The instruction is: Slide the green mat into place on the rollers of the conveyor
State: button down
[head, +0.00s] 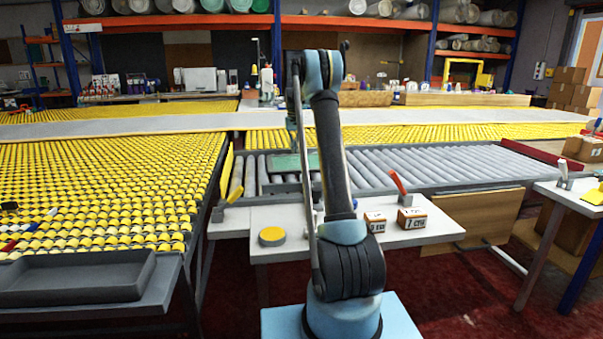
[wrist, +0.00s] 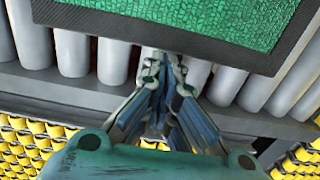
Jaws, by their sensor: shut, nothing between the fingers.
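The green mat (head: 284,163) lies on the grey rollers of the conveyor (head: 400,166), near its left end; my arm hides part of it in the head view. In the wrist view the mat (wrist: 190,18) has a textured green top and a wide dark border, and lies tilted across the rollers (wrist: 72,50). My gripper (wrist: 163,56) is shut and empty, with its fingertips at the mat's near dark edge. I cannot tell whether they touch it. In the head view my gripper is mostly hidden beside my arm.
A white table (head: 270,216) in front of the conveyor holds a yellow round tin (head: 272,236), small boxes (head: 411,218) and a red-handled tool (head: 398,182). Yellow roller beds (head: 110,185) stand left and behind. The rollers right of the mat are clear.

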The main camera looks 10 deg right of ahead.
jog(key=shift+r, duration=0.1)
notch_tip(320, 180, up, 7)
dwell(1.1)
